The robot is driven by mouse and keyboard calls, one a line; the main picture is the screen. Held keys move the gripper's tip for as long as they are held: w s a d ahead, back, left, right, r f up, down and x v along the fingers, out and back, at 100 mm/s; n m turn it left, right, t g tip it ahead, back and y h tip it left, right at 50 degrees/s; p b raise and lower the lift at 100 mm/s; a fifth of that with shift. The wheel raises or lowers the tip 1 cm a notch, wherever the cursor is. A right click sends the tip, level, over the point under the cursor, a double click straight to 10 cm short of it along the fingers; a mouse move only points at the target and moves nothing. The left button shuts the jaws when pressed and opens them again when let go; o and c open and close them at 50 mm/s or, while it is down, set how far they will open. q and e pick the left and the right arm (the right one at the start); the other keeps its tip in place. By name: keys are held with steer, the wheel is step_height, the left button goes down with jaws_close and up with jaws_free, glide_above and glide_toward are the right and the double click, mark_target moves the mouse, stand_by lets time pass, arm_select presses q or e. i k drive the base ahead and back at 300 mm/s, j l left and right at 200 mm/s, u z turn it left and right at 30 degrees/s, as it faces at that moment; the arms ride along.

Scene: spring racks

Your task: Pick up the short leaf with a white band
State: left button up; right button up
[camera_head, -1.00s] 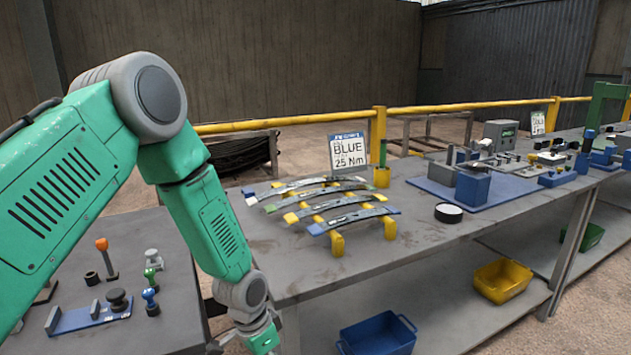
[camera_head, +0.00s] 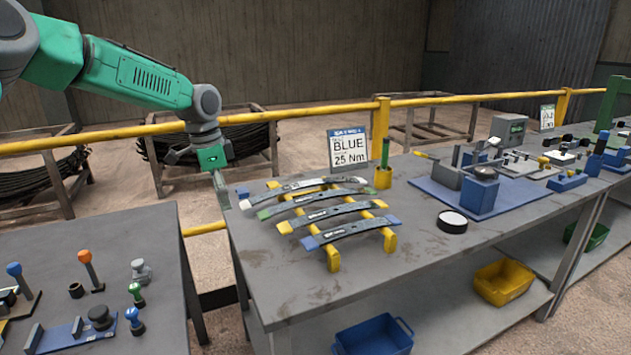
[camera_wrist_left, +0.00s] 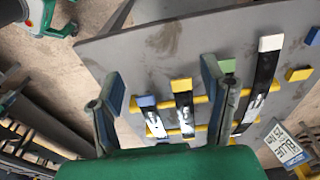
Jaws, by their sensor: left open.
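The leaf with the white end band (camera_head: 292,188) lies at the back of a row of dark curved leaves on yellow supports on the bench. Its white end points left; it also shows in the left wrist view (camera_wrist_left: 265,75), right of the fingers. In front of it lie leaves with green (camera_head: 263,214), yellow (camera_head: 285,228) and blue (camera_head: 312,243) ends. My left gripper (camera_head: 214,182) is open and empty, left of the rack near the bench's left edge. In the wrist view its fingers (camera_wrist_left: 163,82) frame the blue and yellow ends, apart from them. My right gripper is out of view.
A sign reading BLUE 25 Nm (camera_head: 348,150) stands behind the rack. A yellow rail (camera_head: 290,115) runs behind the bench. A black round item (camera_head: 452,221) and a blue fixture mat (camera_head: 440,193) are to the right. The bench front is bare.

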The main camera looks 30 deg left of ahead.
mark_target(246, 204)
steer(key=i, duration=1.2)
